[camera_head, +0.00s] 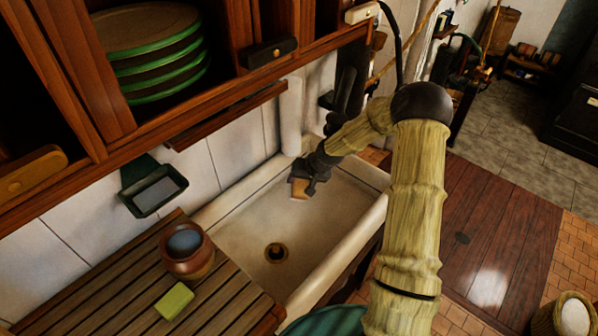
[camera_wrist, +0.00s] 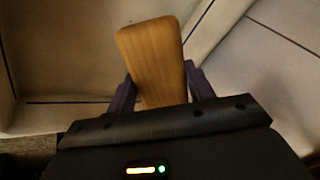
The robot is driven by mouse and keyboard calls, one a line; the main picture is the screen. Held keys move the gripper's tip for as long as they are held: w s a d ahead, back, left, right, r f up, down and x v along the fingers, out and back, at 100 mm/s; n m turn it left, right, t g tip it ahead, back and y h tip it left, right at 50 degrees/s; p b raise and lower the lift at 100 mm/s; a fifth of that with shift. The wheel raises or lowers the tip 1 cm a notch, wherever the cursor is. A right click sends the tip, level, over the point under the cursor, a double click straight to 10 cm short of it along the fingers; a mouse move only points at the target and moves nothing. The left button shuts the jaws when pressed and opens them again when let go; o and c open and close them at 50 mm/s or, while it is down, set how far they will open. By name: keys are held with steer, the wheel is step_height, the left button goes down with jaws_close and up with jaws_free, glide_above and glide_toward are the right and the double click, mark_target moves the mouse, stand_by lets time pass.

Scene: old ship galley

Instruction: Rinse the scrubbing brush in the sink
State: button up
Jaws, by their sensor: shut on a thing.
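My gripper (camera_head: 309,179) is over the back part of the white sink (camera_head: 240,220), and its jaws are shut on the scrubbing brush (camera_head: 299,187). In the wrist view the brush shows as a flat wooden piece (camera_wrist: 153,60) between the two dark fingers of my gripper (camera_wrist: 158,88). Its bristles are hidden. I cannot tell whether the brush touches the sink. The round drain (camera_head: 276,253) lies in the sink floor, nearer the front. No running water shows.
A slatted wooden drainboard (camera_head: 215,300) left of the sink holds a reddish pot (camera_head: 187,255) and a green sponge-like block (camera_head: 174,301). A wall dish (camera_head: 153,190) hangs behind. An open cupboard with stacked green-rimmed plates (camera_head: 150,50) overhangs the left. Wooden floor lies right.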

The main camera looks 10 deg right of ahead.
mark_target(306, 184)
steer(key=shift+s+r, duration=0.15)
steer(key=shift+s, duration=0.05)
steer(key=shift+w+f+b, duration=0.2)
steer(key=shift+f+b, duration=0.45)
steer(key=shift+f, duration=0.35)
steer(key=shift+s+d+f+b, duration=0.1)
steer(key=shift+d+f+b, duration=0.05)
steer(key=shift+f+b, duration=0.45)
steer(key=shift+a+f+b, duration=0.15)
steer(key=shift+f+b, duration=0.2)
steer(key=shift+f, duration=0.2)
steer(key=shift+a+f+b, duration=0.15)
steer(key=shift+f+b, duration=0.15)
steer(key=shift+f, duration=0.25)
step_height(306, 184, down, 10)
steer(key=b, duration=0.7)
steer(key=shift+d+f, duration=0.15)
steer(key=shift+f, duration=0.05)
steer(key=shift+r+p, duration=4.55)
steer(key=shift+r, duration=2.45)
